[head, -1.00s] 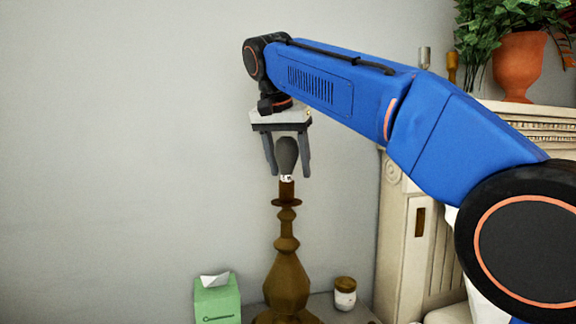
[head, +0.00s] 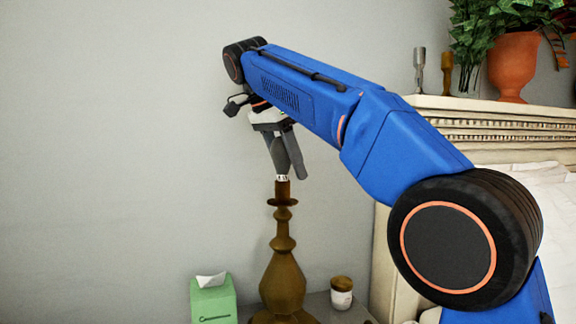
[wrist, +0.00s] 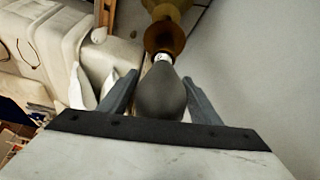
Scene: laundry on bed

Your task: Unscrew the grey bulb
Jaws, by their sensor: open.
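The grey bulb (wrist: 160,92) stands upright in the top of a brown lamp stand (head: 283,275). In the head view the bulb (head: 279,158) is partly hidden by a finger. My gripper (head: 286,172) is above the lamp and points down. Its two fingers are open on either side of the bulb. The wrist view also shows my gripper (wrist: 160,90) with the bulb between the fingers. A gap shows at the left finger; contact on the right is unclear. The bulb's metal base sits at the socket.
A green tissue box (head: 213,300) and a small jar (head: 341,293) stand beside the lamp's foot. A potted plant (head: 515,65) stands on the pale headboard (head: 440,104) at the right. The wall behind the lamp is bare, with free room to the left.

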